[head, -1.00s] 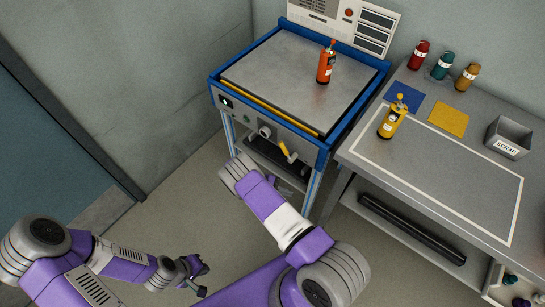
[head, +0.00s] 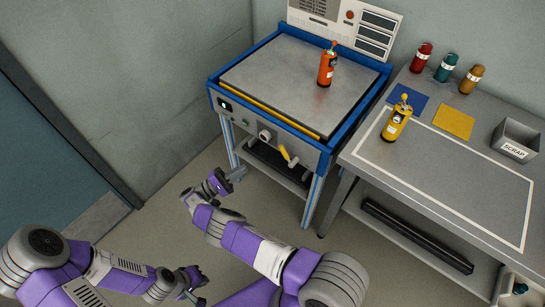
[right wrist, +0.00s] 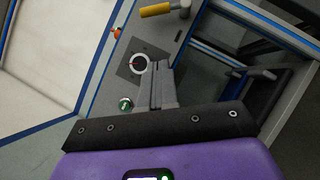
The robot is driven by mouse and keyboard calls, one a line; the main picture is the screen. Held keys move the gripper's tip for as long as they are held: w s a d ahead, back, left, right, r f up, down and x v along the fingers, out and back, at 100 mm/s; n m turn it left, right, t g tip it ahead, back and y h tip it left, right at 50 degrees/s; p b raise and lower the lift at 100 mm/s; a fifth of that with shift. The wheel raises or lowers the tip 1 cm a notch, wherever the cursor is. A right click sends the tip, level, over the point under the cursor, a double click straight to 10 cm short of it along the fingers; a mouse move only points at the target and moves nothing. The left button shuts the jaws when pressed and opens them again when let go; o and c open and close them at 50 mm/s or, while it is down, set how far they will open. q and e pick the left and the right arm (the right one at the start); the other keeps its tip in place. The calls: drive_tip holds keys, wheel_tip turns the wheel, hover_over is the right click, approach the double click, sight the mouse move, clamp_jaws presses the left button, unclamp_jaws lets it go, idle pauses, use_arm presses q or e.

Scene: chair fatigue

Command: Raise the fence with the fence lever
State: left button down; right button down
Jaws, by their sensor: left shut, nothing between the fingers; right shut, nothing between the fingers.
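The machine's front panel carries a lever with a yellow grip (head: 288,155), pointing down to the right. Its yellow grip (right wrist: 157,9) also shows at the top of the right wrist view. A yellow strip (head: 268,114) runs along the front edge of the machine's top; I cannot tell for certain that it is the fence. My right gripper (head: 237,173) is shut and empty, left of the lever and apart from it. In the right wrist view its fingers (right wrist: 160,88) point toward the panel, below the lever. My left gripper (head: 203,284) is shut and empty, low over the floor.
A round pale-rimmed fitting (right wrist: 138,64) and a green button (right wrist: 126,104) are on the panel near the right fingers. An orange bottle (head: 327,67) stands on the machine's top. A workbench (head: 440,180) with a yellow bottle (head: 396,123) stands at the right. Floor left of the machine is clear.

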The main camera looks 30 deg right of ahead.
sight(285, 155)
drive_tip(key=s+r+p+x, duration=0.1)
drive_tip(key=s+p+x, duration=0.1)
drive_tip(key=x, duration=1)
drive_tip(key=shift+s+r+p, duration=0.3)
drive_tip(key=shift+p, duration=0.5)
